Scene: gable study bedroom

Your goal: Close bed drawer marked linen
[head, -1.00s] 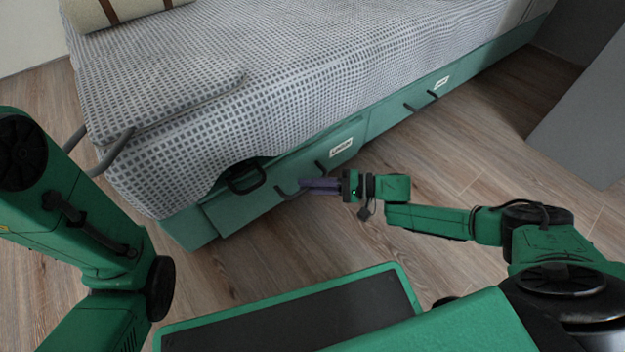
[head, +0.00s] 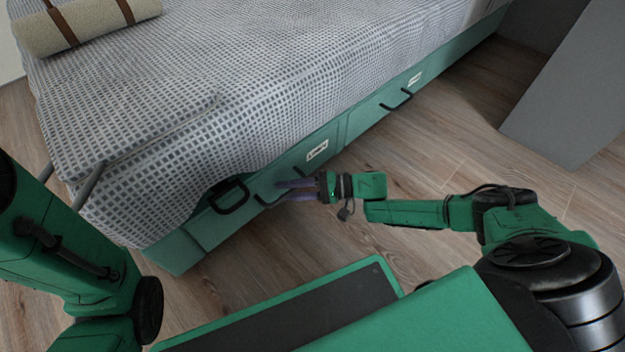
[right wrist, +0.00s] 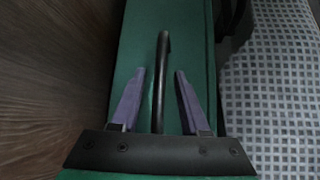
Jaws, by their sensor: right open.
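The green drawer (head: 222,222) at the near end of the bed stands out from the bed side, with a dark gap behind its top edge. A white label (head: 317,151) sits on the green front; its word is too small to read surely. The drawer's dark bar handle (head: 262,199) also shows in the right wrist view (right wrist: 163,60). My right gripper (head: 278,192) is open at the handle; in the right wrist view its purple fingers (right wrist: 160,88) lie on either side of the bar, apart from it. My left arm is at the left; its gripper is out of view.
A black loop-shaped thing (head: 229,197) sits at the drawer's top edge. A second drawer handle (head: 397,101) and label (head: 414,80) are farther along the bed. A checked bedspread (head: 190,110) hangs over the side. A grey panel (head: 565,95) stands right; wooden floor between is clear.

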